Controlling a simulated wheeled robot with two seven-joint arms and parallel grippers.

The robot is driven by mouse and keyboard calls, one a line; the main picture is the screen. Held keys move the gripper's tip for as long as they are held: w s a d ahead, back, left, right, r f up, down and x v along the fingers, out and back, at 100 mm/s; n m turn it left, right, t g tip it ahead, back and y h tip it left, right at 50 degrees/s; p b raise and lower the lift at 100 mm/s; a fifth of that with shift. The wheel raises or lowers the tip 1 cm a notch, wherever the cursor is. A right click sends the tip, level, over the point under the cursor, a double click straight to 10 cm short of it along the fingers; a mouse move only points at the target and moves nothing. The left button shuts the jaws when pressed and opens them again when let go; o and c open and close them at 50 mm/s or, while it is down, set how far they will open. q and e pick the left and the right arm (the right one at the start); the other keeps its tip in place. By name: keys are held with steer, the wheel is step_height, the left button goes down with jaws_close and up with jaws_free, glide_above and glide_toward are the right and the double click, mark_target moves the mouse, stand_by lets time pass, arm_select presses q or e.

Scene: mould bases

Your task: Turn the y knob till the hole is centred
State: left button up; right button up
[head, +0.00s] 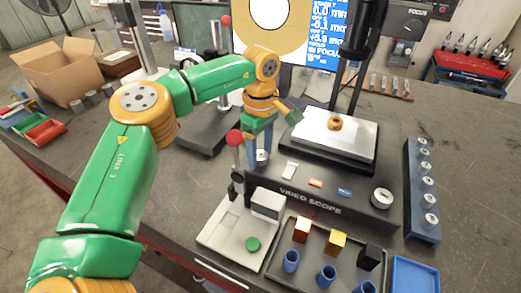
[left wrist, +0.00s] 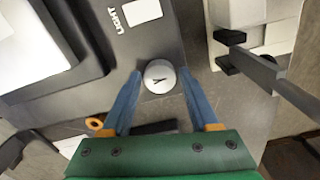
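The y knob (left wrist: 160,76), a pale round knob marked Y, sits at the left of the video scope base (head: 335,203). In the head view the knob (head: 262,158) shows partly behind my fingers. My left gripper (head: 258,150) points down over it. In the left wrist view its blue fingers are open, one on each side of the knob with small gaps. The screen (head: 297,40) shows a white hole (head: 269,9) in a tan disc; its top is cut off, so I cannot tell if it is centred. A brass ring part (head: 335,123) lies on the stage (head: 334,139).
Another silver knob (head: 382,198) is at the base's right. A fixture with a red-ball lever (head: 234,137) stands close before my gripper. A parts tray (head: 310,272) is in front, a blue rack (head: 421,200) at right, a cardboard box (head: 57,74) at far left.

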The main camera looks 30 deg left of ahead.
arm_select(q)
jaws_close()
steer(key=n+p, duration=0.1)
steer(key=n, duration=0.3)
steer(key=shift+r, duration=0.1)
steer(key=n+p, duration=0.1)
steer(key=n, duration=0.3)
steer(key=shift+n, duration=0.3)
steer(key=n, duration=0.4)
steer(key=shift+n, duration=2.4)
